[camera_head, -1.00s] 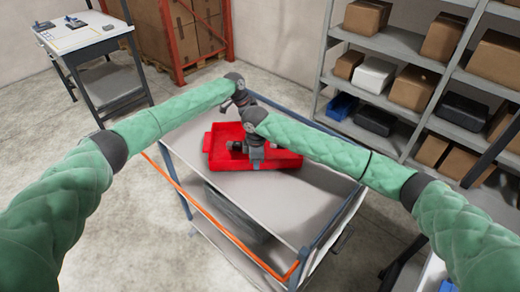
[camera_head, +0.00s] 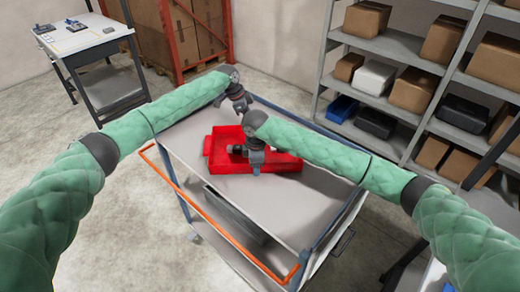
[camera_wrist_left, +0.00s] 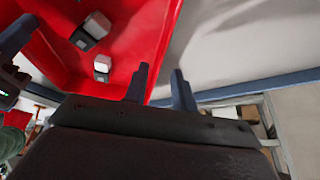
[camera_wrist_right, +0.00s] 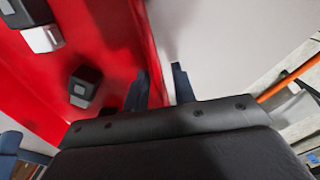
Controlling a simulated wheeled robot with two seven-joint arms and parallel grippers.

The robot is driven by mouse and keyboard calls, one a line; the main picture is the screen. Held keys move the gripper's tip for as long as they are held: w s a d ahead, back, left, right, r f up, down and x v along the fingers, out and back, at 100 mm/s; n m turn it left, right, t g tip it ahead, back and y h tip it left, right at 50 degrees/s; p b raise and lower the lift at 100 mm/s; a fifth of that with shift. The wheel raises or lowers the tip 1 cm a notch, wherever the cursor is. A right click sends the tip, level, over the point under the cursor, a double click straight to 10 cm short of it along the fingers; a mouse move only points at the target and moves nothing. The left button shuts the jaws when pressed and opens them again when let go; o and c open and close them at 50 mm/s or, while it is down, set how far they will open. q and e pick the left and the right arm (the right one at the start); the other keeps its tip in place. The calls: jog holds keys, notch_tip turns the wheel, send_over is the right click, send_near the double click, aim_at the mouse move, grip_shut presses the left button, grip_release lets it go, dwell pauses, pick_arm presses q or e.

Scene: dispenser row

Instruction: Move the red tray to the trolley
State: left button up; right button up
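The red tray (camera_head: 285,163) lies flat on the top of the trolley (camera_head: 290,205), towards its far end. Small black-and-white items lie in it, seen in the left wrist view (camera_wrist_left: 101,68) and the right wrist view (camera_wrist_right: 85,84). My left gripper (camera_wrist_left: 160,85) is open and empty, raised above the tray's far side, with its fingers to either side of the wall's line. My right gripper (camera_wrist_right: 160,88) is open over the near wall, one finger on each side of its line. My right arm hides part of the tray in the head view.
The trolley has an orange handle bar (camera_head: 220,228) on its left side and a lower shelf. Its top is clear in front of the tray. Shelving with boxes (camera_head: 415,88) stands at the right. A small table (camera_head: 85,40) stands at the back left.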

jog(key=shift+r, duration=0.15)
pick_arm(q)
jog(key=v, duration=0.7)
pick_arm(e)
notch_tip(320, 180, up, 12)
jog(key=shift+f, duration=0.2)
pick_arm(q)
jog(key=shift+a, duration=0.1)
dwell(0.3)
